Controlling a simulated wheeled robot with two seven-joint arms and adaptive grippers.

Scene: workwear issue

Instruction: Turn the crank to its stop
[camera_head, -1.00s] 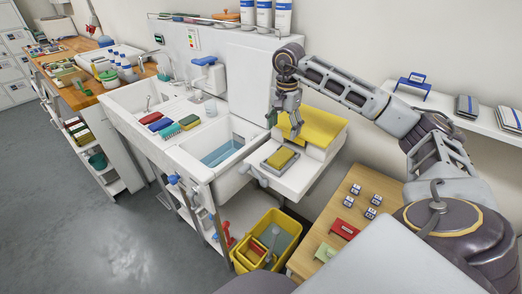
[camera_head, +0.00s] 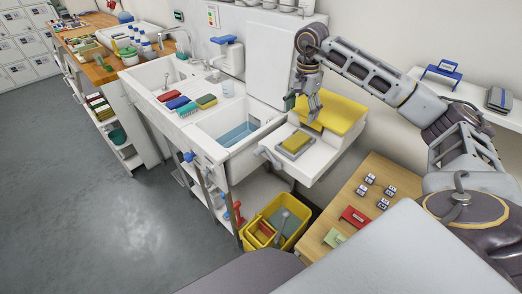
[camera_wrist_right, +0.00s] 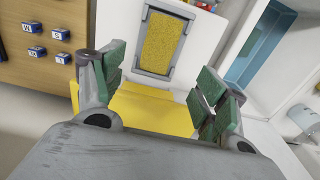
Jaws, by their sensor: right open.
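No part stands out surely as the crank. A grey handle (camera_head: 270,157) sticks out at the front edge of the white unit right of the sink. A blue knob (camera_head: 188,157) sits at the sink's front left. My right gripper (camera_head: 303,108) points down above the white unit, close to a yellow sloped panel (camera_head: 340,113) and above a yellow sponge (camera_head: 295,142) in a grey tray. In the wrist view its green-padded fingers (camera_wrist_right: 163,80) are apart with nothing between them. The sponge (camera_wrist_right: 167,44) shows beyond the fingers. My left gripper is out of view.
The sink basin with blue water (camera_head: 236,134) lies left of the unit. A yellow bucket (camera_head: 273,222) stands below it. A wooden table (camera_head: 361,203) with small labelled blocks is at the right. Grey floor (camera_head: 120,215) is free at the left.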

